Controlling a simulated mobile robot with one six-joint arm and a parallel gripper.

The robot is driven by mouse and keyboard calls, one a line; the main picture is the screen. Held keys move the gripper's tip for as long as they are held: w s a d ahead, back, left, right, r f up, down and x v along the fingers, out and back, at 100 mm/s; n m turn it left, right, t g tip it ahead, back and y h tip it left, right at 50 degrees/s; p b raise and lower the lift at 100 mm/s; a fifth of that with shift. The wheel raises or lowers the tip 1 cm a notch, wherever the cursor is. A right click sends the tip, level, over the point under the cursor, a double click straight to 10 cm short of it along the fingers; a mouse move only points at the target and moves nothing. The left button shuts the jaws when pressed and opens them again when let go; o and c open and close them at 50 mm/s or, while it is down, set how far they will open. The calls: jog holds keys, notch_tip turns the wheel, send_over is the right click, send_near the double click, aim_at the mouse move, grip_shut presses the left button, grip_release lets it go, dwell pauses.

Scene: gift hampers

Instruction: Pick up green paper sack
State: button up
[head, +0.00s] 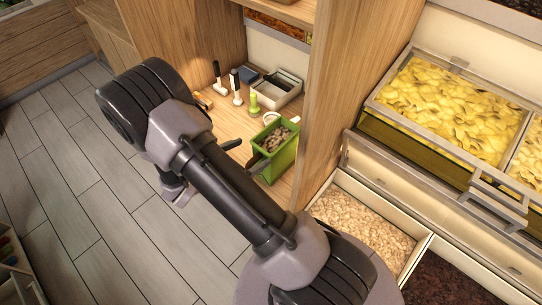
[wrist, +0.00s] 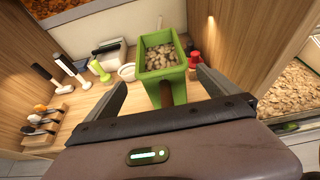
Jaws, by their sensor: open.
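The green paper sack (head: 285,163) stands upright on the wooden shelf, open at the top and filled with pale brown nut-like pieces. In the wrist view the sack (wrist: 174,78) is straight ahead, with a brown strip low on its near side. My gripper (wrist: 161,82) is open, with one finger on each side of the sack's lower near part. Whether the fingers touch it is unclear. In the head view my arm covers most of the gripper, and only dark finger parts show beside the sack.
Left of the sack are a white bowl (wrist: 127,72), a grey-white tray (wrist: 108,55) and several upright hand tools. A small red object (wrist: 194,58) stands right behind it. A wooden side panel (head: 345,90) rises close on the right, with food bins (head: 450,100) beyond.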

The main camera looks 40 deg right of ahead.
jog(key=x, duration=0.9)
jog(key=shift+d+b, duration=0.2)
jog(key=shift+b, duration=0.2)
jog(key=shift+s+a+r, duration=0.1)
jog(key=shift+r, duration=0.1)
jog(key=shift+c, duration=0.2)
jog(key=c, duration=2.1)
jog(key=shift+r, duration=0.1)
